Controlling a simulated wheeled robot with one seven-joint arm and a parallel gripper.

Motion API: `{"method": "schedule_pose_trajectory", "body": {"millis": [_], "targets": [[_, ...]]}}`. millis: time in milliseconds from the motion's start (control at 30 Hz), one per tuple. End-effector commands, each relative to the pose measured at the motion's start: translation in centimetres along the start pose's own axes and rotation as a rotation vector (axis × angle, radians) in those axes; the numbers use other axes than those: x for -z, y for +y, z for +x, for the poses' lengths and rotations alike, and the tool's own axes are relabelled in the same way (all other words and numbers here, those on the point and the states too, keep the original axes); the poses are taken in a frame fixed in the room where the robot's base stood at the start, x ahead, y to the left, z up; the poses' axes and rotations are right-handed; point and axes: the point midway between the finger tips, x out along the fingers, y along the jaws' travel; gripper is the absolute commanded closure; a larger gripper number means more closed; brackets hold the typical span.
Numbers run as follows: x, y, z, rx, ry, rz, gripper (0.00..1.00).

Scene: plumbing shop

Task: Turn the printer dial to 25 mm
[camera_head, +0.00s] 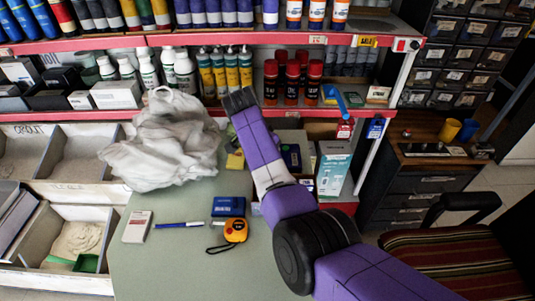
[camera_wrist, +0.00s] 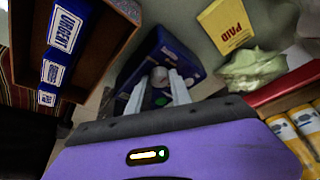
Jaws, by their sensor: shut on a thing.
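In the wrist view the printer (camera_wrist: 197,66) is a dark blue unit with a grey round dial (camera_wrist: 159,75) on its face. My gripper (camera_wrist: 160,83) has its two pale fingers on either side of the dial, shut on it. A green spot shows on the face between the fingers. The dial's scale and setting cannot be read. In the head view my purple arm reaches up across the middle, and the fingertips and dial are hidden. A dark blue unit (camera_head: 291,155) beside the arm may be the printer.
A yellow PAID card (camera_wrist: 222,25) and boxes marked URGENT (camera_wrist: 64,30) are near the printer in the wrist view. A crumpled white bag (camera_head: 172,142) lies left of my arm. A tape measure (camera_head: 235,230) and blue pen (camera_head: 180,225) lie on the green worktop (camera_head: 185,265).

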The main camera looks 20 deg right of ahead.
Motion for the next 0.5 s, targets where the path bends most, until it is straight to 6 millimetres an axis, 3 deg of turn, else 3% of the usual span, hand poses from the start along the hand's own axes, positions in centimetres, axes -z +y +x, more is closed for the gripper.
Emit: {"method": "schedule_pose_trajectory", "body": {"millis": [67,100,200,500], "targets": [[0.03,-0.03,-0.05,0.001,0.001,0.000,1.00],[0.03,-0.03,-0.05,0.001,0.000,0.000,0.72],[0.03,-0.03,-0.05,0.001,0.000,0.000,0.53],[0.01,-0.02,-0.07,0.001,0.000,-0.001,0.53]]}}
